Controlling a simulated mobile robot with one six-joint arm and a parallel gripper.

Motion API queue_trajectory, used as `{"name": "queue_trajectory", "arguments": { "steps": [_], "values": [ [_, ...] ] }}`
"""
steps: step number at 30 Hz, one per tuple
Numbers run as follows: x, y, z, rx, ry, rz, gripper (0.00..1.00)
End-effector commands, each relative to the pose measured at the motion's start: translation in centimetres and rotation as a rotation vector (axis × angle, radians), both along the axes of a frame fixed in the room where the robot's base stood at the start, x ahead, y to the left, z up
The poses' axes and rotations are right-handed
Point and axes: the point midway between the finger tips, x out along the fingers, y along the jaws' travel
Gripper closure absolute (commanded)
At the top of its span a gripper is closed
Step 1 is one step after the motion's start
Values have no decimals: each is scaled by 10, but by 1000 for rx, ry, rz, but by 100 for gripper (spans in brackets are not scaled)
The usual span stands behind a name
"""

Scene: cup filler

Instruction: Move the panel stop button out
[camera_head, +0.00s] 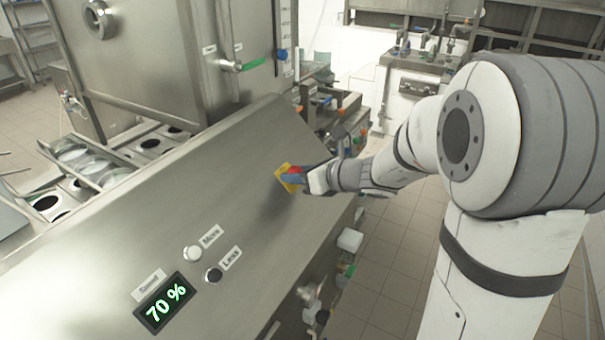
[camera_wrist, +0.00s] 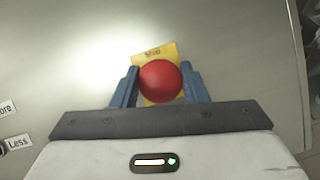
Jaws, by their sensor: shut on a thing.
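The panel stop button (camera_wrist: 160,82) is a round red knob on a yellow plate (camera_wrist: 169,52), set on the sloping steel panel. In the head view the red button (camera_head: 296,171) is partly hidden by my gripper, and a corner of the yellow plate (camera_head: 284,179) shows beside it. My gripper (camera_wrist: 161,88) has its two blue fingers on the left and right sides of the red knob, shut on it. In the head view my gripper (camera_head: 292,176) reaches in from the right. How far the button stands out from the plate cannot be told.
The steel panel (camera_head: 200,225) also bears a white "More" button (camera_head: 192,253), a dark "Less" button (camera_head: 213,275) and a display (camera_head: 165,302) reading 70 %. A steel cabinet with a green-handled lever (camera_head: 250,65) stands behind. The panel around the button is clear.

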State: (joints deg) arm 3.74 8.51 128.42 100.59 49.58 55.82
Motion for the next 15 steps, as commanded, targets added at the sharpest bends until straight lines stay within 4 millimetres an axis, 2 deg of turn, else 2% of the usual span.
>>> {"name": "queue_trajectory", "arguments": {
  "steps": [1, 8, 15],
  "values": [
    [0, 1, 0, 1, 0, 2, 80],
    [-1, 1, 0, 0, 1, 3, 99],
    [-5, -5, 9, -1, 0, 4, 100]
  ]
}}
